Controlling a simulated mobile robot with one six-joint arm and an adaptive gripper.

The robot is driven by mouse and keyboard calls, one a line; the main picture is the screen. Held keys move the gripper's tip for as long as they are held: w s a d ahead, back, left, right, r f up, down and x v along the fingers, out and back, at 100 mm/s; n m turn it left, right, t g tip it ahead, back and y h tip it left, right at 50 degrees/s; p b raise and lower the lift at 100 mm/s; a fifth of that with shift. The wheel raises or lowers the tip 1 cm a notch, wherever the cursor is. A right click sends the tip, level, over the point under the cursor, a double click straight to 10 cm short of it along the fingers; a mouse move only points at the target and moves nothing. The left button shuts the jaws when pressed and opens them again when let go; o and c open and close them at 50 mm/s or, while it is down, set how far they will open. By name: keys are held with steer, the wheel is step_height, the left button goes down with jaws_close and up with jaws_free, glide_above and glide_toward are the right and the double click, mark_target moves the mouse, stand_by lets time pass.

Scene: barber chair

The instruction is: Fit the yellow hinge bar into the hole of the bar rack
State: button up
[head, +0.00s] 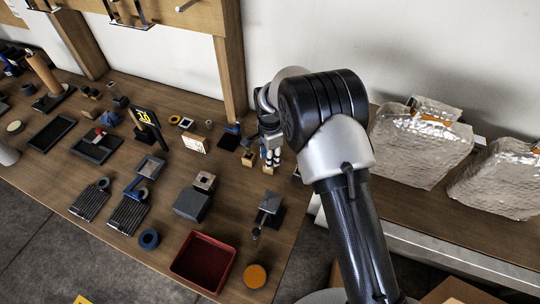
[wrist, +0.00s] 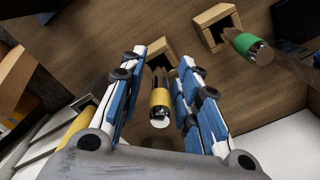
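The yellow hinge bar (wrist: 159,99), a shiny metal cylinder with a yellow band, is between the two fingers of my gripper (wrist: 163,58) in the wrist view. A narrow gap shows on each side of it, so the fingers look open around it rather than pressed on it. A square wooden block with a dark hole (wrist: 156,47) lies beyond its far end; I cannot tell whether the bar is in that hole. In the head view my gripper (head: 270,153) points down at the table beside a small wooden block (head: 248,158).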

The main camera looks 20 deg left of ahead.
steer(key=shift+r, duration=0.1)
step_height(320, 180, up, 12)
steer(key=p, duration=0.2)
steer(key=shift+r+p, duration=0.1)
steer(key=shift+p, duration=0.3)
steer(key=shift+s, duration=0.1)
